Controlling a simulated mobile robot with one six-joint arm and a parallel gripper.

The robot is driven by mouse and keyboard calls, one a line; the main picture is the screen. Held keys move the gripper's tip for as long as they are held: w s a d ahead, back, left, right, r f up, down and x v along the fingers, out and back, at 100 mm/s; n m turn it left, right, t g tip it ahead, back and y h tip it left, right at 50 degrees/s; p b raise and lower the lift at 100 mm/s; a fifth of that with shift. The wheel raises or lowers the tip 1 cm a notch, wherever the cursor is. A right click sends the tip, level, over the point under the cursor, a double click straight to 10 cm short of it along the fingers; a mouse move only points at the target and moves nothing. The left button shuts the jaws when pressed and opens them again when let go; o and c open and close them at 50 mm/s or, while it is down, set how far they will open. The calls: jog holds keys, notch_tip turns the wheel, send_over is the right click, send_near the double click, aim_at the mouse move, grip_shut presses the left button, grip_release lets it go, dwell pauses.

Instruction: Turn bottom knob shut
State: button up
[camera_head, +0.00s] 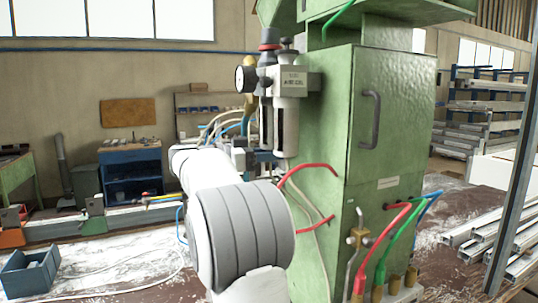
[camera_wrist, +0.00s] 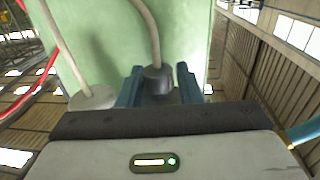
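In the wrist view, a dark grey round knob (camera_wrist: 158,82) shows between the two blue fingers of my gripper (camera_wrist: 159,88), against the pale green cabinet side. The fingers stand apart, one on each side of the knob, with a thin gap showing at the right. Whether they touch it is hard to tell. A pale hose runs up from behind the knob. In the head view, my white arm reaches toward the regulator unit (camera_head: 290,82) on the green cabinet (camera_head: 392,130).
A round gauge (camera_head: 246,78) and clear bowl (camera_head: 286,125) sit on the unit. Red hoses (camera_head: 305,168) cross the cabinet side near my arm. In the wrist view, a pale cylinder (camera_wrist: 92,98) with a hose stands left of the fingers.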

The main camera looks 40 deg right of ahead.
jog(key=c, duration=0.6)
jog(key=shift+f+n+t+b, duration=0.25)
jog(key=shift+t+b, duration=0.25)
jog(key=shift+b, duration=0.4)
jog(key=shift+n+t+b, duration=0.25)
jog(key=shift+t+b, duration=0.05)
jog(key=shift+b, duration=0.4)
jog(key=n+t+b, duration=0.1)
jog(key=t+b, duration=0.1)
jog(key=b, duration=0.2)
jog(key=shift+s+f+n+h+b, duration=0.1)
jog(key=shift+f+n+h+b, duration=0.05)
jog(key=shift+n+h+b, duration=0.2)
jog(key=n+t+b, duration=0.2)
jog(key=t+b, duration=0.1)
jog(key=b, duration=0.1)
jog(key=shift+t, duration=0.4)
jog(key=shift+r+n+t+b, duration=0.3)
jog(key=shift+n+t+b, duration=0.15)
jog(key=shift+t+b, duration=0.5)
jog(key=shift+r, duration=0.15)
